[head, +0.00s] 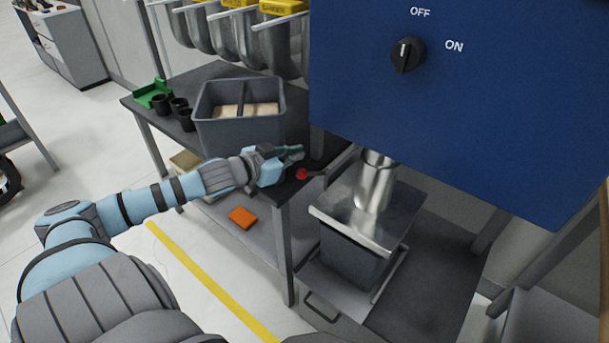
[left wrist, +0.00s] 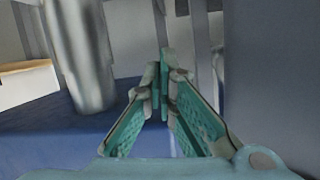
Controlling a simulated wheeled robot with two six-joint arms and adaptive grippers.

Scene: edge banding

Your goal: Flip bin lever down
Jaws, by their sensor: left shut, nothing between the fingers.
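The bin (head: 350,255) is dark grey with a shiny metal lid (head: 345,215) and stands under a metal duct (head: 376,185). The lever shows as a red knob (head: 302,174) on a dark arm, left of the lid and sticking out to the left. My left gripper (head: 294,153) is just above and behind the red knob in the head view, apart from it as far as I can tell. Its teal fingers are shut and empty in the left wrist view (left wrist: 163,85). The knob does not show in the left wrist view. My right gripper is not in view.
A blue machine panel (head: 470,110) with an OFF/ON knob (head: 407,54) hangs over the bin. A dark table (head: 190,140) holds a grey tub (head: 240,130) and black cups (head: 160,103). An orange block (head: 242,217) lies below. A metal pipe (left wrist: 80,55) shows in the left wrist view.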

